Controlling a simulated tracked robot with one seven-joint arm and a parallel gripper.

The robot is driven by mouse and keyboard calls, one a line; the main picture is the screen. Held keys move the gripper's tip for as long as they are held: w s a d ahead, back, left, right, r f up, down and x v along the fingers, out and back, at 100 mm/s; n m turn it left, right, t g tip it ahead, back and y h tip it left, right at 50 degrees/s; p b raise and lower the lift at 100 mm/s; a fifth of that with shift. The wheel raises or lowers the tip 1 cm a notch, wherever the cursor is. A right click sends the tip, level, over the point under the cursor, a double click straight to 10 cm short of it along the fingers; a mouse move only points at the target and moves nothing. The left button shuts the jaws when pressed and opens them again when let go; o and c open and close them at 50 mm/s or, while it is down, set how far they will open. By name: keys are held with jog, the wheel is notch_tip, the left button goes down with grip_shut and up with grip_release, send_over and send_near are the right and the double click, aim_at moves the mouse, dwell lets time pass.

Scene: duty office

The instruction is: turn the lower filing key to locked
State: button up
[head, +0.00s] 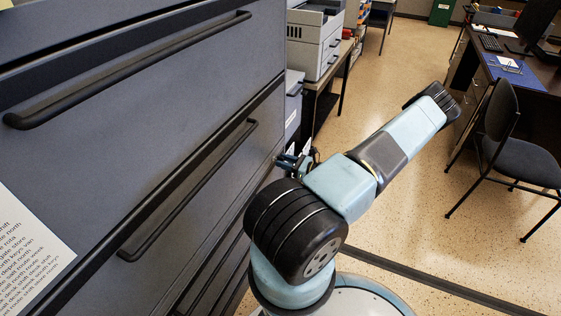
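A large dark grey filing cabinet (130,95) fills the left of the head view. It shows a long upper drawer handle (130,70) and a lower drawer handle (190,190). I cannot make out any filing key or lock on the visible fronts. My arm reaches up and right from its base, beside the cabinet. A small blue and black part, which looks like my gripper (295,161), shows behind my arm near the cabinet's far edge. It is mostly hidden and small, so its fingers and any contact cannot be told.
A printed sheet (30,250) is on the cabinet front at lower left. A grey printer (318,42) stands on a table beyond the cabinet. A dark chair (515,140) and a desk (485,65) stand at right. The speckled floor (400,210) between is clear.

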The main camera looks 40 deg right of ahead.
jog(key=shift+x, duration=0.95)
grip_shut()
jog(key=shift+s+a, duration=0.1)
